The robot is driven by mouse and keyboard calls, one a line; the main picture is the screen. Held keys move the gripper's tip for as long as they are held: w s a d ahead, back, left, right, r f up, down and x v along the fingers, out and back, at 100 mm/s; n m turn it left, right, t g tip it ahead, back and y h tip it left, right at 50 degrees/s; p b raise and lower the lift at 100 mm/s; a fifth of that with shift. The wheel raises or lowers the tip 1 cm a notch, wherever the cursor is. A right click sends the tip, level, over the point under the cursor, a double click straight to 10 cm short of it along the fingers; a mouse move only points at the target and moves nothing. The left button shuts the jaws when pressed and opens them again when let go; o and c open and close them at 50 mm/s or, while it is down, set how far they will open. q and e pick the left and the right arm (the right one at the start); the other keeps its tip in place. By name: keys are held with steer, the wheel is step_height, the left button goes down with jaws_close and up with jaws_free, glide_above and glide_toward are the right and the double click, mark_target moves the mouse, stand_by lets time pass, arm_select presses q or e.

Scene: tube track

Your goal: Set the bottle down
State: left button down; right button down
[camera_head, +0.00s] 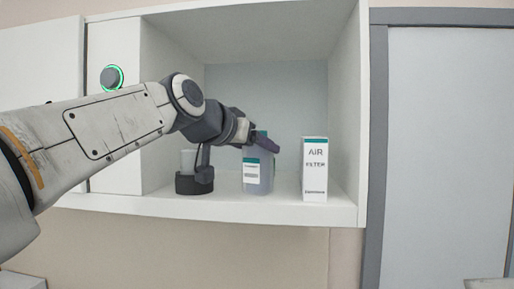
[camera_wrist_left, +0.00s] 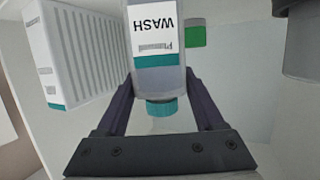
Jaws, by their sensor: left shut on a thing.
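A translucent grey-blue bottle (camera_head: 257,176) with a white label and teal band is in the open wall cupboard, upright at the shelf's front part. My left gripper (camera_head: 262,143) comes in from the left and is shut on the bottle near its top. In the left wrist view the bottle (camera_wrist_left: 157,75) shows upside down, its label reading "WASH" and its teal cap toward the gripper's palm. The gripper's dark fingers (camera_wrist_left: 160,100) lie on both sides of it. Its base looks at or very near the shelf (camera_head: 225,207); I cannot tell whether it touches. My right gripper is not in view.
A white "AIR FILTER" box (camera_head: 315,169) stands to the right of the bottle. A dark round holder (camera_head: 194,183) with a pale cup stands to its left. The cupboard's right wall (camera_head: 349,130) bounds the space. A green-ringed knob (camera_head: 112,77) is at the upper left.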

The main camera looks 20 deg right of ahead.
arm_select(q)
jaws_free()
steer(key=shift+f, duration=0.15)
steer(key=shift+r, duration=0.25)
steer(key=b+v, duration=0.4)
steer(key=v, duration=0.8)
